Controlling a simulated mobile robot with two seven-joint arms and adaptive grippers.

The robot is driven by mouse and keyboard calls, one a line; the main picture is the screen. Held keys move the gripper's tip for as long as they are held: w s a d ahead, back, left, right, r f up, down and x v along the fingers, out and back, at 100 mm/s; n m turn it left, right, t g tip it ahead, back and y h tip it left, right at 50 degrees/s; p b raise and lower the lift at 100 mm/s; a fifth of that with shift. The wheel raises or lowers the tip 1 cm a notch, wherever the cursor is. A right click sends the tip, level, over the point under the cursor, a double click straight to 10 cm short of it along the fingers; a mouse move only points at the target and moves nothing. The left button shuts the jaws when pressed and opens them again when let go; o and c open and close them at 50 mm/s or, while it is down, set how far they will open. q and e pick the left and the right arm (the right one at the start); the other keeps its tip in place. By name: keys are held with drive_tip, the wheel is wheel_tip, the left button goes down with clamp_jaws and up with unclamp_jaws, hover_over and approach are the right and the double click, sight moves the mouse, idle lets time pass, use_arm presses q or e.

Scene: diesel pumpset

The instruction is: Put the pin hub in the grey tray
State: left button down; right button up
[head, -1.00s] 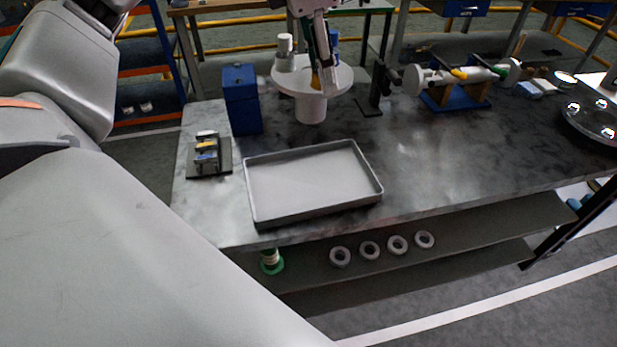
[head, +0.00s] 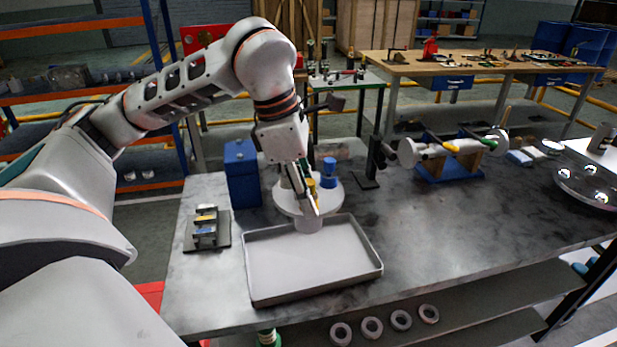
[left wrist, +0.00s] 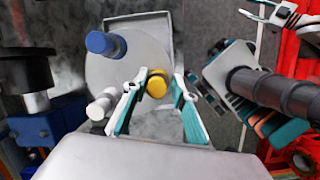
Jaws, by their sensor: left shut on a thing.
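The pin hub (head: 290,203) is a white round disc on a short thick stem, with blue, white and yellow pins. In the head view it stands out at the back edge of the grey tray (head: 264,296), its stem overlapping the rim. I cannot tell whether the stem touches anything. My left gripper (head: 311,198) points down, shut on the hub's yellow pin. In the left wrist view the gripper (left wrist: 155,84) has its fingers either side of this pin, with the hub's disc (left wrist: 125,72) behind. The tray interior looks empty.
A blue box (head: 242,175) stands behind the tray on the left, and a small dark fixture (head: 207,230) lies left of it. A blue-based fixture with a white cylinder (head: 450,152) stands at the back right. The bench right of the tray is clear.

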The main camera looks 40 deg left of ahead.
use_arm(q)
wheel_tip(320, 180, down, 11)
drive_tip(key=b, duration=0.1)
drive_tip(key=shift+r, duration=0.15)
idle(0.4)
drive_tip(key=c, duration=1.8)
unclamp_jaws()
drive_tip(key=shift+f, duration=0.25)
drive_tip(key=shift+o, duration=0.9)
